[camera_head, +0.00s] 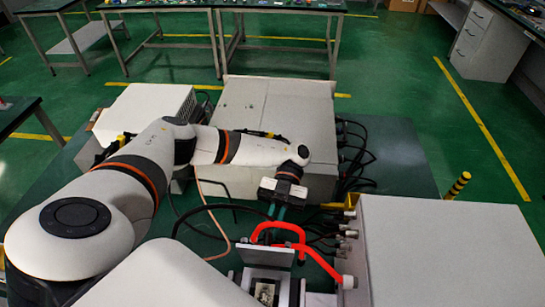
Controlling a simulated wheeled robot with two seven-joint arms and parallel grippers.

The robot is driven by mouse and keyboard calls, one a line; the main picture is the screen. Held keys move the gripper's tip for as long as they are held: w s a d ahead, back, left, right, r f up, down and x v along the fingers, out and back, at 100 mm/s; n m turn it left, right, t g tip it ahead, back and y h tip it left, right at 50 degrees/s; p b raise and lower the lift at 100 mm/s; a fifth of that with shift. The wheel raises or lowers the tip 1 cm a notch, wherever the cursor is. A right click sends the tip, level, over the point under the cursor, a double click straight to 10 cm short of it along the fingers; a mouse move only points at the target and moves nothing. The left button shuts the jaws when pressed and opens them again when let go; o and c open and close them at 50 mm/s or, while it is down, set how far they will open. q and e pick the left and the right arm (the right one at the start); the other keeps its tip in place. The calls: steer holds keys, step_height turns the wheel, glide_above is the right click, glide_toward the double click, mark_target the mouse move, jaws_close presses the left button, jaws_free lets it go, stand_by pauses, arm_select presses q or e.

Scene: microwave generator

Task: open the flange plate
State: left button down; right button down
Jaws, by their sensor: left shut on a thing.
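The flange plate (265,256) looks like a light grey plate standing raised over a small metal opening (266,291) at the bottom middle. My left gripper (273,222) reaches down to it from above, with its dark body and teal fingers behind a red hose. It is shut on what appears to be the plate's upper edge; the hose partly hides the contact. My right gripper is not in view.
Red hoses (312,252) bend closely around the plate. A white cabinet (440,250) stands at the right, and a grey box (268,105) lies beyond my arm. Black cables (352,160) run beside that box on the dark green table (400,165).

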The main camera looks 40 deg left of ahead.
arm_select(q)
steer(key=c, duration=1.5)
jaws_free()
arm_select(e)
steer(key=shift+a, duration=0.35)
